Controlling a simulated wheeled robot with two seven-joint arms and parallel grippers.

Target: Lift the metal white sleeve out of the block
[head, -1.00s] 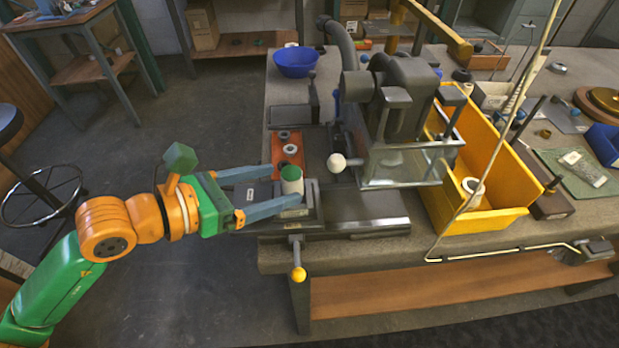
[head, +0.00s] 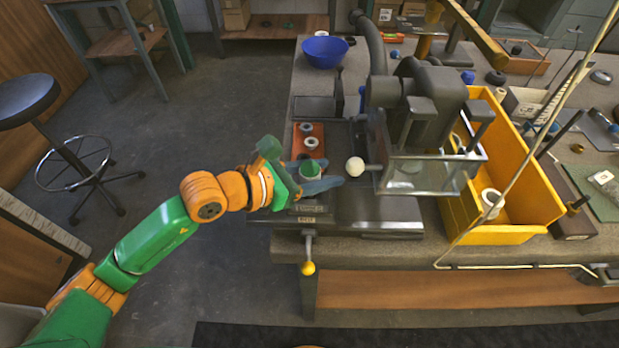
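Rings or sleeves sit further back in the block. Fingers partly cover the sleeve's lower part, so I cannot see how deep it sits. My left gripper (head: 315,174) reaches in from the left. Its blue-grey fingers are spread, one behind and one in front of the sleeve; a small gap seems to remain, but contact is hard to judge. My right gripper is out of view.
A grey machine (head: 425,105) with a white ball knob (head: 355,167) stands close to the right of the fingers. A yellow bin (head: 535,190) is further right. A blue bowl (head: 325,51) sits at the back left. A yellow-knobbed lever (head: 308,268) hangs at the front edge.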

